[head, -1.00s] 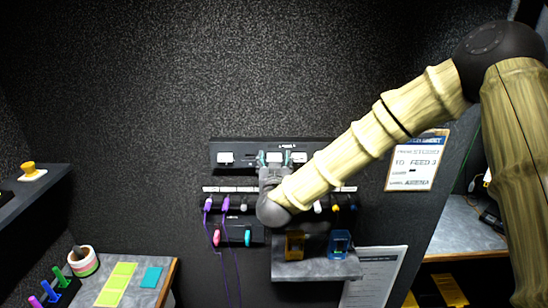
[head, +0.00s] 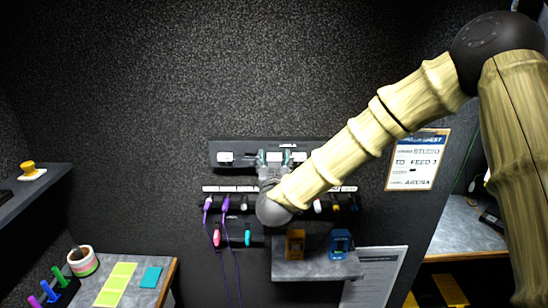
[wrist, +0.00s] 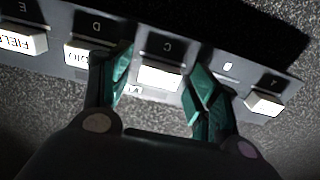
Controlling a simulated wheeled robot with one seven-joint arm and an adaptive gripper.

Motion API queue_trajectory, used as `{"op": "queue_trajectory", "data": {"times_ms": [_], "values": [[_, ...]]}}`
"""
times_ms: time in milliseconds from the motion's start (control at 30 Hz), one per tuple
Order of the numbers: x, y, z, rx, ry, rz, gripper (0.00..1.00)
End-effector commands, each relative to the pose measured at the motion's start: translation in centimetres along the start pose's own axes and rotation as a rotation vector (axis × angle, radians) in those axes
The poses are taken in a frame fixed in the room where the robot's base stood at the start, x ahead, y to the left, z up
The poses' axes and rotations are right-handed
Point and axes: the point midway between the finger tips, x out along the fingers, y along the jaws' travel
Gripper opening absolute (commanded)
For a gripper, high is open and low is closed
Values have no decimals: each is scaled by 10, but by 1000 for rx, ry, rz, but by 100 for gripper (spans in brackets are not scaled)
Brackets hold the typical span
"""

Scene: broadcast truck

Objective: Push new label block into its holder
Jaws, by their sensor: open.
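The dark label panel (wrist: 100,30) has lettered holders E, D, C, B and A in the wrist view. It also shows on the wall in the head view (head: 320,146). A white label block (wrist: 160,77) sits at holder C, between the fingers; its front face is blank from this angle, and I cannot tell how deep it sits. My gripper (wrist: 157,88) is open, with one green fingertip on either side of that block. Whether either finger touches it is unclear. In the head view my gripper (head: 272,160) is at the panel, partly hidden by my wrist.
Holder E has a block reading FIELD (wrist: 22,38); D's block (wrist: 78,57) is partly behind a finger; A has a white block (wrist: 264,103). Below the panel are purple cables (head: 226,204) and a grey shelf (head: 315,268) with orange (head: 295,245) and blue (head: 340,243) items.

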Motion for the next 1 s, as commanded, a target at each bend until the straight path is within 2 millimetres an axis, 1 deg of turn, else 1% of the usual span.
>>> {"op": "queue_trajectory", "data": {"times_ms": [167, 200, 367, 500, 533, 667, 1000], "values": [[0, 0, 0, 0, 0, 0, 61], [0, 0, 0, 0, 0, 0, 57], [0, 0, 0, 0, 0, 0, 28], [0, 0, 0, 0, 0, 0, 2], [0, 0, 0, 0, 0, 0, 0], [-1, 0, 0, 0, 0, 0, 0], [-11, -1, 0, 0, 0, -1, 0]]}}
